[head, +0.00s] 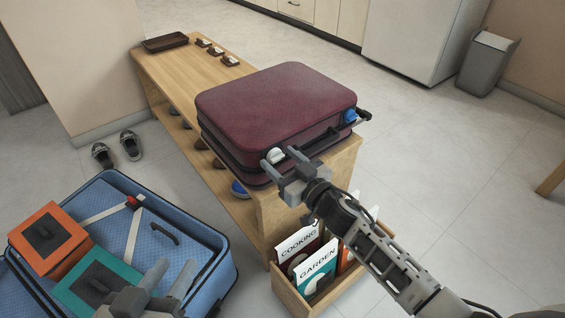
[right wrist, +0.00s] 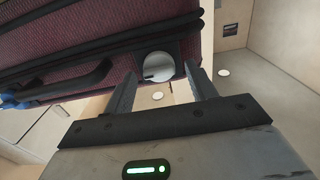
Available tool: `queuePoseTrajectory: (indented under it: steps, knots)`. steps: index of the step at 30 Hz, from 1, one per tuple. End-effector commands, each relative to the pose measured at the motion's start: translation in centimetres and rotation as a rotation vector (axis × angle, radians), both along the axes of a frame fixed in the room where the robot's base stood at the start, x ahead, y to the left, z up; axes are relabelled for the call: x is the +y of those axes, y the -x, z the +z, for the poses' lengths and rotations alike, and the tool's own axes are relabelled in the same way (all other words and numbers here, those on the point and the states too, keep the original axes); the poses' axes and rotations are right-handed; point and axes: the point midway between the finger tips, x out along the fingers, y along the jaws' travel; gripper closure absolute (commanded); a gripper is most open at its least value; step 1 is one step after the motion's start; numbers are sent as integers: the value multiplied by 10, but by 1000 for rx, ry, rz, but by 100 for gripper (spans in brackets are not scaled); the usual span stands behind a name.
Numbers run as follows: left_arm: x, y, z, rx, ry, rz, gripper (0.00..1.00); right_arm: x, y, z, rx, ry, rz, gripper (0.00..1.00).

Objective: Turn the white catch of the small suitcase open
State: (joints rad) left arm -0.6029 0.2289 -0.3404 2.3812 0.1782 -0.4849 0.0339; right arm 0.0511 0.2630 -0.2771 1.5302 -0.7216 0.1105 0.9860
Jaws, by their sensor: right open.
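The small maroon suitcase (head: 275,108) lies flat and closed on the wooden bench. Its white catch (head: 275,156) is on the front side, left of the black handle (head: 318,143). A blue catch (head: 350,116) is at the right end of that side. My right gripper (head: 284,176) is just in front of the white catch. In the right wrist view, the round white catch (right wrist: 158,67) shows between the open fingers (right wrist: 160,92) with nothing gripped; I cannot tell if they touch it. My left gripper (head: 160,282) is low at the left, over the open blue suitcase, its fingers apart.
The wooden bench (head: 165,70) carries a dark tray (head: 166,42) and small items at its far end. An open blue suitcase (head: 215,255) holds an orange box (head: 48,240) and a teal box (head: 98,280). Books (head: 316,268) stand in a wooden box below.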

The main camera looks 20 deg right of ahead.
Motion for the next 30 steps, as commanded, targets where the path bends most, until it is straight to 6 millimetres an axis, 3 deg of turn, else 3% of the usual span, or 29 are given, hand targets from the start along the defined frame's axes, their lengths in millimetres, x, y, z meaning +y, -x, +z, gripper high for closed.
queuePoseTrajectory:
  steps: [7,12,23,30]
  knots:
    - [0,1,2,-4,2,-1,64,0,-1,0,0,0,0,44]
    - [-1,1,1,-1,0,-2,64,0,0,0,0,0,0,88]
    - [0,1,0,5,-4,-4,64,0,0,0,-13,35,0,88]
    - [0,2,-3,21,-14,-6,64,0,0,0,-59,165,-1,88]
